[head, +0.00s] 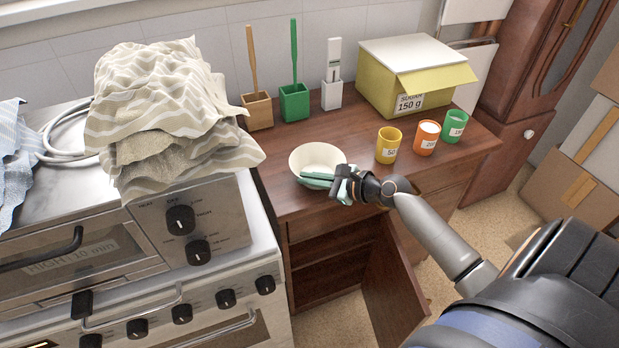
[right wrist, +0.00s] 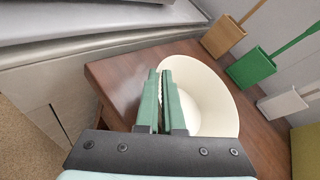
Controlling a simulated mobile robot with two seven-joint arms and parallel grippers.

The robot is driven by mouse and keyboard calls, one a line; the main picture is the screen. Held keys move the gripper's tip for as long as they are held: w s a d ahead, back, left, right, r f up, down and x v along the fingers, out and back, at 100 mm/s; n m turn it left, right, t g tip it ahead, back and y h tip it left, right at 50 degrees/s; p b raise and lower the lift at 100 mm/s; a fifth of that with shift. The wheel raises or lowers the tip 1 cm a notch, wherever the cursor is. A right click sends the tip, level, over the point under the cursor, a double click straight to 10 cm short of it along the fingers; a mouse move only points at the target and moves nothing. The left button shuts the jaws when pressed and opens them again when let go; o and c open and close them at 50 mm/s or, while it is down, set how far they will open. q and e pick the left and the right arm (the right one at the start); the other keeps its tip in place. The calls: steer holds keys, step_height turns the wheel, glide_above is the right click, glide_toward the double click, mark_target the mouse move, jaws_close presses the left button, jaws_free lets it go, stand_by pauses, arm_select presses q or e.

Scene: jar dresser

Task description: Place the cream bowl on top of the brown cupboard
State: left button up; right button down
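The cream bowl (head: 318,155) is at the front left of the brown cupboard's top (head: 350,205), close to the stove. I cannot tell whether it rests on the wood or is slightly above it. My right gripper (head: 318,180) reaches in from the right at the bowl's near side. In the right wrist view its two green fingers (right wrist: 162,105) are close together, one inside and one outside the rim of the bowl (right wrist: 205,95), and look shut on it. The cupboard's lower door (head: 393,290) stands open. My left gripper is not in view.
Yellow (head: 388,146), orange (head: 426,138) and green (head: 455,126) jars stand right of the bowl. A sugar box (head: 385,85) and brush holders (head: 294,102) stand behind. The stove (head: 200,290) with piled cloths (head: 165,120) is left. A taller brown cabinet (head: 540,60) stands at right.

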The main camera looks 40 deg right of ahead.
steer(key=c, duration=1)
jaws_free()
steer(key=shift+c, duration=0.2)
steer(key=shift+r, duration=0.15)
steer(key=v, duration=1.2)
steer(key=s+a+f+n+g+h, duration=0.1)
steer(key=s+a+f+n+g, duration=0.2)
steer(key=f+n, duration=0.45)
steer(key=s+a+f+n+h, duration=0.2)
steer(key=s+a+f+n, duration=0.2)
steer(key=a+f+n, duration=0.4)
steer(key=s+a+f+n, duration=0.4)
steer(key=a+n, duration=0.5)
steer(key=n, duration=0.4)
steer(key=shift+s+a+f+g, duration=0.15)
steer(key=shift+a+f+g, duration=0.2)
steer(key=shift+f, duration=0.4)
